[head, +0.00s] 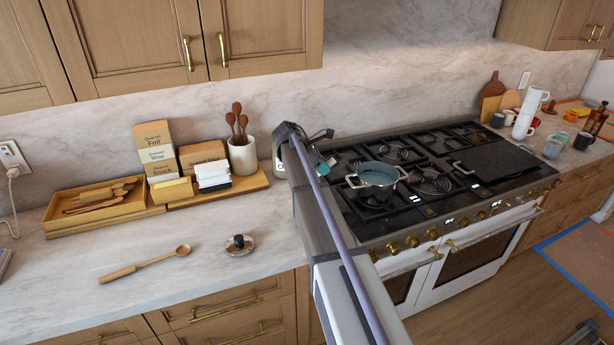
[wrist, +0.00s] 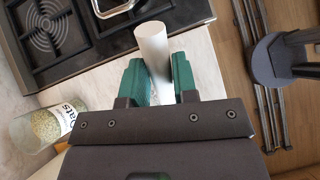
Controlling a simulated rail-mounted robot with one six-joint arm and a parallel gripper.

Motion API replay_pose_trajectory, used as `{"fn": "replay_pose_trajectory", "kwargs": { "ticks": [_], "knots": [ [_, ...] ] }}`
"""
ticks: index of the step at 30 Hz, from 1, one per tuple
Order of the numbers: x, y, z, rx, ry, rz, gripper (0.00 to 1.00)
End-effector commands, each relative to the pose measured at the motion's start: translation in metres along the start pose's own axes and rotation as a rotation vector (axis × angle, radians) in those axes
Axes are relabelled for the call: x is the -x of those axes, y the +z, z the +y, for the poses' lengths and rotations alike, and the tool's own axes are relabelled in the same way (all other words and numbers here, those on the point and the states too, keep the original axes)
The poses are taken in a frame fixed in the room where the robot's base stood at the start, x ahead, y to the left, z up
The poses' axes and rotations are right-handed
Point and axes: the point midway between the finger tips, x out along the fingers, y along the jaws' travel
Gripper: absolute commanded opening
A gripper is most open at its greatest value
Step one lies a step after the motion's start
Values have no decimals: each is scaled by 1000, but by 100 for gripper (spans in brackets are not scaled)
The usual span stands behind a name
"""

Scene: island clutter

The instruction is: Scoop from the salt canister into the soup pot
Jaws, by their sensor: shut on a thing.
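The soup pot (head: 377,176) is a teal pot with two handles on the front left part of the cooktop. My gripper (wrist: 155,64) has green fingers shut on a white cylinder (wrist: 152,40), which sticks out past the fingertips. I cannot tell whether this cylinder is the salt canister or part of a scoop. In the head view my arm crosses the counter edge, and my gripper is at the cooktop's left end, left of the pot, mostly hidden. No canister with a readable salt label shows. A wooden spoon (head: 145,265) lies on the counter at the left.
A glass oats jar (wrist: 48,122) stands left of my gripper in the wrist view. A lid with a black knob (head: 239,245) lies on the counter. A utensil crock (head: 242,155), boxes and a wooden tray (head: 98,224) line the back. The front left counter is mostly clear.

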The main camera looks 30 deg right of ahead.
Motion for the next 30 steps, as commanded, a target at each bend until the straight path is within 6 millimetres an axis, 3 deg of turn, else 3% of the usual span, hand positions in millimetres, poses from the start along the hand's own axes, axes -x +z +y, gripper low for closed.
{"fn": "replay_pose_trajectory", "kwargs": {
  "ticks": [11, 30],
  "knots": [
    [0, 4, 2, 17, 8, -16, 0],
    [-56, -47, 1, 15, 8, -14, 0]
  ]
}}
